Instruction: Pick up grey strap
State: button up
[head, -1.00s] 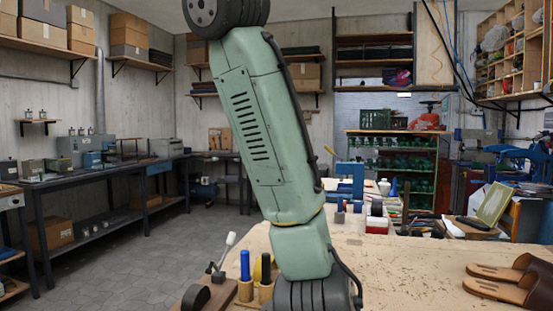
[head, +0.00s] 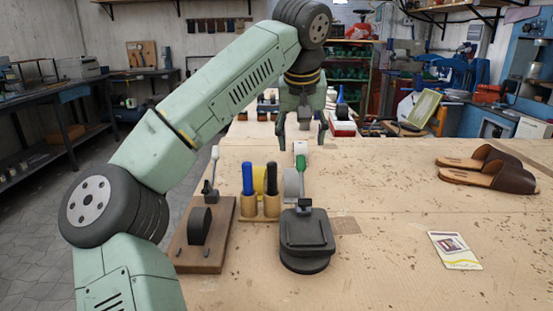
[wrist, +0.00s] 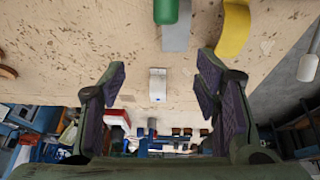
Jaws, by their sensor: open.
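My gripper (head: 301,146) is open and empty, above the bench and farther back than the strap in the head view. The strap lies beyond the fingertips there.
A dark press (head: 307,238) stands in front of the strap. A blue pen (head: 247,178) and a black pen (head: 271,178) stand in wooden holders, left of it. A wooden board (head: 202,250) carries a lever tool. Sandals (head: 488,172) and a card (head: 455,250) lie right, with bare bench between.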

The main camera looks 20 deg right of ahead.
aim_at(292, 172)
jog(key=shift+y, duration=0.5)
jog(key=f, duration=0.2)
jog(key=w+f, duration=0.1)
jog(key=w+a+f, duration=0.1)
jog(key=f, duration=0.1)
jog(key=shift+w+f, duration=0.1)
jog(key=shift+f, duration=0.2)
jog(key=shift+p+x, duration=0.95)
jog(key=shift+x, duration=2)
jog(key=shift+c, duration=0.4)
jog(key=c, duration=0.9)
